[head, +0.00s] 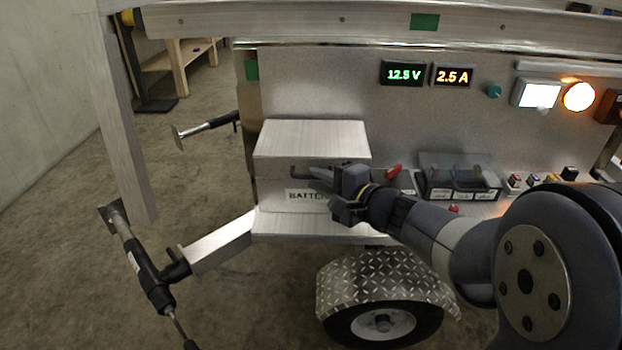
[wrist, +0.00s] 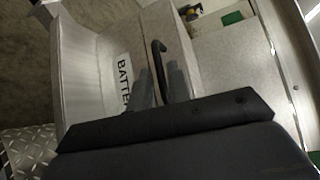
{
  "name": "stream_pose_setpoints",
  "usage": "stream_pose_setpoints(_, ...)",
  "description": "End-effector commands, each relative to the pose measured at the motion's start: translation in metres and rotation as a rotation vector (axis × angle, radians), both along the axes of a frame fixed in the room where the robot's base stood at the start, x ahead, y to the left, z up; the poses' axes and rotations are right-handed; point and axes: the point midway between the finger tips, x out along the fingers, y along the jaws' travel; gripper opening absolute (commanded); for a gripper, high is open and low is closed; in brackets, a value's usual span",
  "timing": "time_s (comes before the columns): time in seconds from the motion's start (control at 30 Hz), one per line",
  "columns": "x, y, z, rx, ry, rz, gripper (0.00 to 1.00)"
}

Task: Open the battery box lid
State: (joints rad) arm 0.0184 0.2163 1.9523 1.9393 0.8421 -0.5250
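The battery box (head: 272,193) is a silver metal box with a "BATTERY" label, partly covered by my gripper. Its lid (head: 312,138) looks shut on top. A dark handle (head: 296,172) runs across the front; it also shows in the wrist view as a black bent bar (wrist: 158,62). My gripper (head: 316,177) is at the box front, by the handle. In the wrist view, my gripper's fingers (wrist: 161,82) lie on either side of the handle with a small gap between them. Whether they touch the bar is unclear.
The box stands on the trailer's ledge (head: 300,226) above a wheel with a chequer-plate fender (head: 385,280). A fuse panel (head: 458,180) and a red switch (head: 393,171) sit to the right. A metal rail (head: 300,22) runs overhead.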

Motion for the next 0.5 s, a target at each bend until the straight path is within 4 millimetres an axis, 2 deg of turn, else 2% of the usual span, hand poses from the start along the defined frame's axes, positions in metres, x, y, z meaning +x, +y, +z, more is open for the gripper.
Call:
stream_pose_setpoints(0.2, 0.016, 0.016, -0.004, -0.001, 0.000, 0.001, 0.18)
stream_pose_setpoints(0.5, 0.019, 0.019, -0.004, -0.001, -0.001, 0.000, 0.18)
